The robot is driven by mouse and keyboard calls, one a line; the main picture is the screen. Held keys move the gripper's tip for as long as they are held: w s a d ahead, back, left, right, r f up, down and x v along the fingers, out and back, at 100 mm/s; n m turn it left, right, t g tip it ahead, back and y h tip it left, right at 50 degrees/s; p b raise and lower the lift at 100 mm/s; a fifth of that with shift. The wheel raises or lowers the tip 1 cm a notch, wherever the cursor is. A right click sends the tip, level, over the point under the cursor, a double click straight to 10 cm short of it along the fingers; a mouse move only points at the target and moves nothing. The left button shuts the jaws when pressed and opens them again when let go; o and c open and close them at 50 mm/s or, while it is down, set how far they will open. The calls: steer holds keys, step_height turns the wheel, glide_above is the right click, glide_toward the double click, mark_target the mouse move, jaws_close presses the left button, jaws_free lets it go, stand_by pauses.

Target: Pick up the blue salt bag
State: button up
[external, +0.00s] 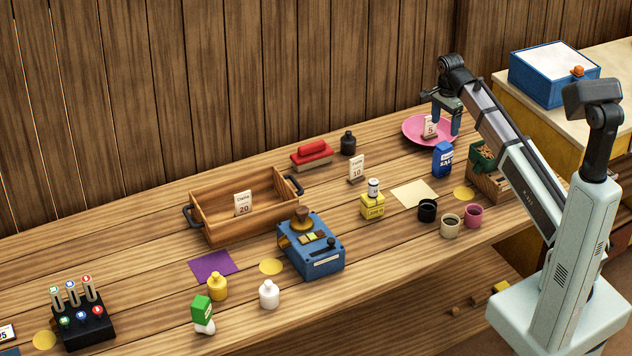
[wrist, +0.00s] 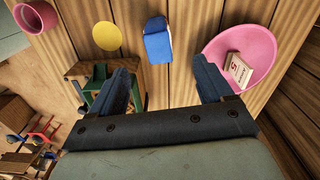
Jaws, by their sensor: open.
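My gripper (external: 444,116) is open and empty, above the table beside the pink plate and above the bag. In the wrist view both fingers of my gripper (wrist: 164,80) are spread with nothing between them but table.
The pink plate (external: 412,127) with a number card (external: 430,127) is close by my gripper. A wooden crate (external: 488,187) with a green item stands right of the bag. Dark, cream and pink cups (external: 473,216) stand in front. A pale paper sheet (external: 414,194) lies flat to the left.

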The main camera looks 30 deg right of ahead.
mark_target(443, 144)
step_height(443, 144, down, 8)
steer(key=shift+f, duration=0.1)
steer(key=shift+s+d+f, duration=0.1)
steer(key=shift+s+f, duration=0.05)
steer(key=shift+f, duration=2.45)
steer(key=c, duration=1.4)
steer(key=shift+r, duration=0.15)
